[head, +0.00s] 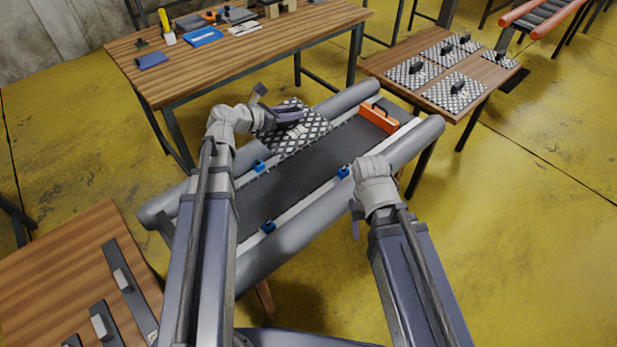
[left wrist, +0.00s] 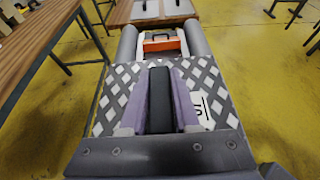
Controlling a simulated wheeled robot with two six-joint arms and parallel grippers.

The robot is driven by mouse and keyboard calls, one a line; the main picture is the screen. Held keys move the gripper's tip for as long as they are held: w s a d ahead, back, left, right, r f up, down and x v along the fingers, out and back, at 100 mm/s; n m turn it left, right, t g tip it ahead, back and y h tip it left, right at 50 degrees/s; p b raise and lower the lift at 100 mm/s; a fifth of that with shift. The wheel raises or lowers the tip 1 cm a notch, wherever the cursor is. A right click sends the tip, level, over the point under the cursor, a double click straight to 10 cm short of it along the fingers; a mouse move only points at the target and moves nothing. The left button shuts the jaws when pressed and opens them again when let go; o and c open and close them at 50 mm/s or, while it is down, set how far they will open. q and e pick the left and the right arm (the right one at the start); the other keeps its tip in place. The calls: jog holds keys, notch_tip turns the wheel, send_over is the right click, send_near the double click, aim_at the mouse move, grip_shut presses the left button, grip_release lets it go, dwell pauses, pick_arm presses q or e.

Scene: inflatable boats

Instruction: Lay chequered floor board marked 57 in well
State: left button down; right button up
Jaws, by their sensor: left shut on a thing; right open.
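My left gripper (head: 284,116) is shut on the black handle of a chequered floor board (head: 305,134). The left wrist view also shows the board (left wrist: 112,102) with the handle between the purple fingers (left wrist: 160,112). A white label (left wrist: 203,108) on the board is partly hidden, so I cannot read its full number. The board is over the far-left side of the boat's well (head: 312,185), slightly tilted, overlapping the left tube; I cannot tell whether it touches. My right gripper (head: 357,218) is open and empty by the right tube (head: 290,238).
Blue clips (head: 268,227) line the well's edges. An orange piece (head: 379,118) with a black handle sits at the far end. Several chequered boards (head: 453,92) lie on the right table. A tool bench (head: 240,55) stands behind left, and another wooden table (head: 60,275) front left.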

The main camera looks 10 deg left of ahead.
pick_arm(q)
notch_tip(320, 180, down, 15)
jog(key=s+a+b, duration=0.1)
jog(key=b, duration=1.1)
jog(key=shift+s+r, duration=0.15)
jog(key=shift+r, duration=0.05)
notch_tip(320, 180, down, 6)
jog(key=b, duration=0.6)
jog(key=shift+f+b, duration=0.1)
jog(key=shift+b, duration=0.2)
jog(key=shift+f, duration=0.1)
notch_tip(320, 180, down, 4)
jog(key=b, duration=0.3)
jog(key=shift+r+b, duration=0.25)
jog(key=shift+b, duration=0.1)
jog(key=shift+f, duration=0.15)
jog(key=c, duration=0.6)
grip_release()
jog(key=shift+c, duration=0.2)
